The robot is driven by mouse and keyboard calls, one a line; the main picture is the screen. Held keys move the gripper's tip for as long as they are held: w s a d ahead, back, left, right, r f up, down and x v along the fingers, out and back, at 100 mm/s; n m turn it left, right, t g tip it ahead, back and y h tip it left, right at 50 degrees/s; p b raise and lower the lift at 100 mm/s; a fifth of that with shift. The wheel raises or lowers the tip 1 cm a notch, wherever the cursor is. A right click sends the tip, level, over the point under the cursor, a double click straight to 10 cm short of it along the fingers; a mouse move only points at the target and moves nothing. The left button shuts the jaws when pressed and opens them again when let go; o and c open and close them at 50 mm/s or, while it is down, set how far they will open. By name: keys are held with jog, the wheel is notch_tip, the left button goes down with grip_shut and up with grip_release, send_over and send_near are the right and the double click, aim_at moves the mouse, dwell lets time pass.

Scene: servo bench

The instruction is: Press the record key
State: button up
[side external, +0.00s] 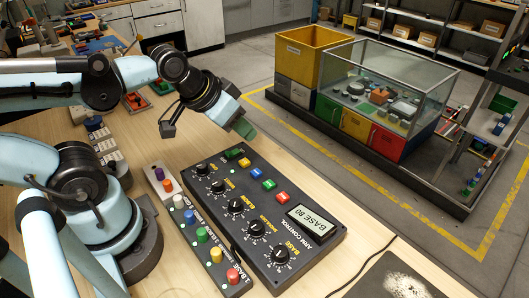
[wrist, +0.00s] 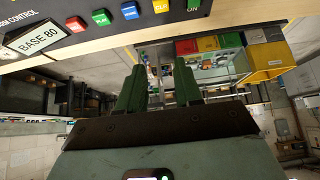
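The black control panel (side external: 262,222) lies on the wooden bench, with a row of coloured keys along its far right side. The red key (side external: 283,197) is nearest the display; it also shows at the upper left of the wrist view (wrist: 76,24). I cannot read its label for sure. Green, blue and yellow keys follow it. My gripper (side external: 244,130) hangs in the air near the panel's far end, away from the red key. Its two green fingers (wrist: 160,88) are apart with nothing between them.
A display reading BASE 80 (side external: 309,222) and several dials share the panel. A strip of coloured pegs (side external: 203,234) lies left of it. A cable (side external: 375,262) and dark mat (side external: 392,278) are at the front right. A glass case (side external: 385,85) stands beyond the bench.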

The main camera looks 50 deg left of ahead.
grip_shut()
dwell(1.4)
